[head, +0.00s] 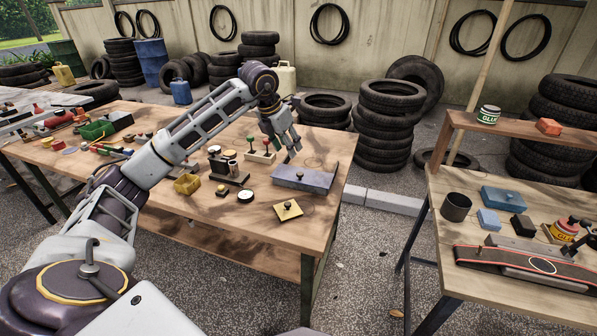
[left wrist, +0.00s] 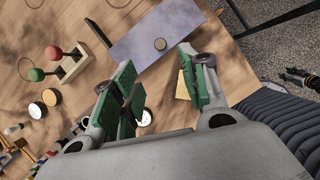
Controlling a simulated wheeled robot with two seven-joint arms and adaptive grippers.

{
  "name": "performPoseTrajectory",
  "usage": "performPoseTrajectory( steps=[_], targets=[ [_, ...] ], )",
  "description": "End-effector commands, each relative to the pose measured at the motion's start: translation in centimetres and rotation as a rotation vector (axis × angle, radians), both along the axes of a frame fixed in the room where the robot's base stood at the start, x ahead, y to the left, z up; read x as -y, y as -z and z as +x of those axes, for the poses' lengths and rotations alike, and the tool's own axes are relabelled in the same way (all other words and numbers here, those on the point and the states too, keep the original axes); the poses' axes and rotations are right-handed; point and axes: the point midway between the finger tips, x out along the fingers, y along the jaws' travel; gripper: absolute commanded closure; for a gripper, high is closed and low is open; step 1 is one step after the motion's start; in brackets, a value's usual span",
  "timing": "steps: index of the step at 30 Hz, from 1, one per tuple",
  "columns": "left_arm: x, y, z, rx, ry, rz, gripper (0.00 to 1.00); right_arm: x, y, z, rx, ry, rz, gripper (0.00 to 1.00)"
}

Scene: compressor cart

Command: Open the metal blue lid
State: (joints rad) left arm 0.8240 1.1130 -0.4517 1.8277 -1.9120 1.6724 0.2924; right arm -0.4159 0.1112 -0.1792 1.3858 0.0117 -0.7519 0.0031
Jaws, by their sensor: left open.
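My left gripper (head: 290,153) is open and empty, pointing down above the table by the lid's far left edge. Its green-padded fingers (left wrist: 160,70) stand apart, with nothing between them.
Red and green knobbed levers (head: 261,152) stand left of the lid. A yellow plate with a knob (head: 288,210) lies in front. A second blue box (head: 503,198) sits on the right-hand table (head: 440,185). A floor gap separates the tables.

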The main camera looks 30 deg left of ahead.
Motion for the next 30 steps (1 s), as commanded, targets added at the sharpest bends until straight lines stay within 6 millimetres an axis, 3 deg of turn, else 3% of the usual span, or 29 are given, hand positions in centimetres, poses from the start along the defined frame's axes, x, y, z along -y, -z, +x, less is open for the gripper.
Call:
performPoseTrajectory(
  steps=[11, 30],
  targets=[
    [0.2, 2.5, 0.9, -0.002, 0.002, -0.001, 0.56, -0.3, -0.5, 0.3, -0.002, -0.001, 0.004, 0.60],
    [0.8, 10.2, 4.1, -0.001, 0.001, -0.003, 0.56, -1.2, -2.6, 1.5, -0.012, -0.004, 0.010, 0.60]
  ],
)
